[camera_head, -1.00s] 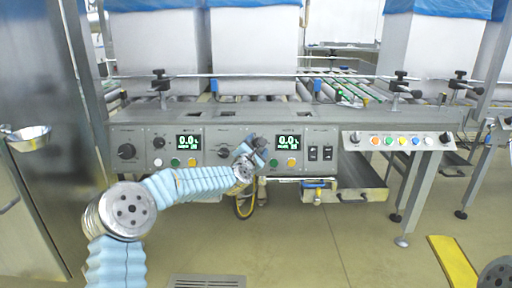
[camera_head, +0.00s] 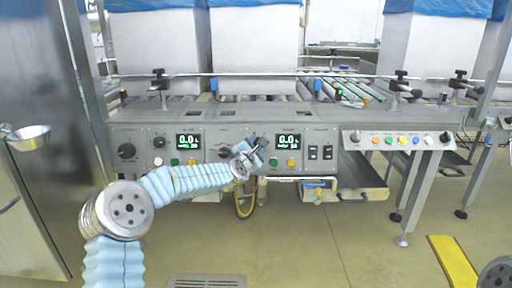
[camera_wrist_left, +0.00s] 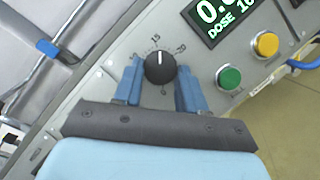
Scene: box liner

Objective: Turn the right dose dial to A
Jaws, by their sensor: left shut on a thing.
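The right dose dial is a round black knob (camera_wrist_left: 160,68) with a white pointer line, seen in the left wrist view. Its pointer faces the top of that picture, close to the 15 mark on the printed scale. My left gripper (camera_wrist_left: 159,82) has one blue finger on each side of the knob and is shut on it. In the head view my left gripper (camera_head: 254,150) is at the right panel and largely covers the dial. The right display (camera_head: 288,141) glows green beside it; the wrist view shows part of its "DOSE" line. My right gripper is not in view.
Green (camera_wrist_left: 229,77) and yellow (camera_wrist_left: 266,44) buttons sit close to the right finger. A second display (camera_head: 188,142) and a large black knob (camera_head: 127,151) are on the left panel. Two black switches (camera_head: 313,153) are farther right.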

